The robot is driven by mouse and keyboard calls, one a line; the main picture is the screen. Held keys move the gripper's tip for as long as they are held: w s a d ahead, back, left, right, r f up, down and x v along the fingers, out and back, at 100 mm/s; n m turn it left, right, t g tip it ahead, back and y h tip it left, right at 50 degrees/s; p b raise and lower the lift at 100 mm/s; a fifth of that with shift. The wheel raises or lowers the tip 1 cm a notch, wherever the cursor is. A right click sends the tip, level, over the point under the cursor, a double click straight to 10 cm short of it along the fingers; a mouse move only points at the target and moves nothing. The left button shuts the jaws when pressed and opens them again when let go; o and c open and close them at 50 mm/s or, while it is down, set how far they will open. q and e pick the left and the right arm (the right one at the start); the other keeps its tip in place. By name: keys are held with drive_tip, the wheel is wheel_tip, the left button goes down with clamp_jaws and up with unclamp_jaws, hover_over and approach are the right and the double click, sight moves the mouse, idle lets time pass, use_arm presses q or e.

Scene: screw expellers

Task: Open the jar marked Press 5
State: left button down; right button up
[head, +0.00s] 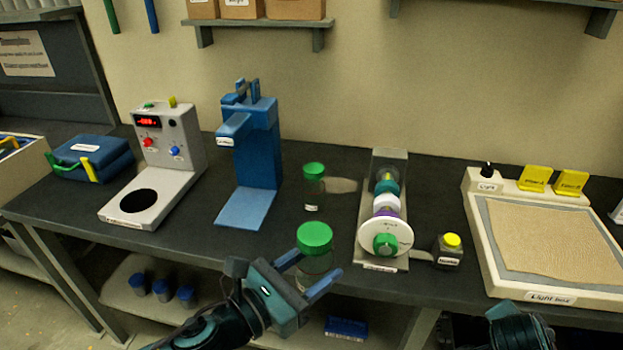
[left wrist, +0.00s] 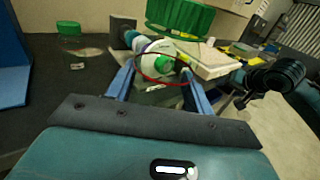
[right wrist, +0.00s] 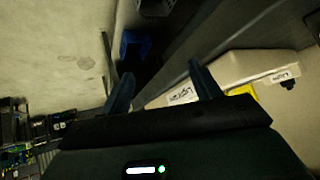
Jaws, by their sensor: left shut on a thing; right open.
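A clear jar (head: 316,264) with a green lid (head: 314,237) is upright at the bench's front edge. My left gripper (head: 319,268) is shut on its glass body, below the lid. In the left wrist view the green lid (left wrist: 180,18) is above the fingers (left wrist: 158,75), and the glass shows between them. I cannot read a mark on this jar. A second green-lidded jar (head: 314,188) stands farther back; its small label is unreadable. My right gripper (right wrist: 162,82) is open and empty; in the head view only part of its arm shows at bottom right.
A blue stand (head: 252,150) and a grey device (head: 165,150) are left. A light box (head: 550,240) fills the right.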

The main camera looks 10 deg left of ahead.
drive_tip(key=w+d+r+m+h, duration=0.2)
drive_tip(key=d+r+h, duration=0.1)
drive_tip(key=d+r, duration=0.35)
drive_tip(key=w+a+r+t+y, duration=0.1)
drive_tip(key=w+a, duration=0.1)
drive_tip(key=w, duration=0.1)
drive_tip(key=w+a+r+t+y, duration=0.1)
drive_tip(key=w+a+r, duration=0.1)
drive_tip(key=w, duration=0.1)
drive_tip(key=w+a+r+t+y, duration=0.1)
drive_tip(key=w+a+y, duration=0.1)
drive_tip(key=w+a, duration=0.1)
drive_tip(key=shift+w+r+n, duration=0.3)
drive_tip(key=shift+w+n, duration=0.1)
drive_tip(key=shift+w, duration=0.1)
drive_tip(key=w+a+r+n+g+y, duration=0.1)
drive_tip(key=a+r+y, duration=0.2)
drive_tip(key=a, duration=0.6)
drive_tip(key=w+a+r+n+y, duration=0.1)
drive_tip(key=a+r+y, duration=0.2)
drive_tip(key=a, duration=0.6)
drive_tip(key=w+a+r+n+g+y, duration=0.1)
drive_tip(key=w+a+r+y, duration=0.15)
drive_tip(key=a, duration=0.65)
wheel_tip(320, 180, up, 10)
drive_tip(key=n+g+h, duration=0.1)
drive_tip(key=g+h, duration=0.2)
drive_tip(key=g, duration=0.4)
hover_over(312, 233)
drive_tip(key=shift+f, duration=3.9)
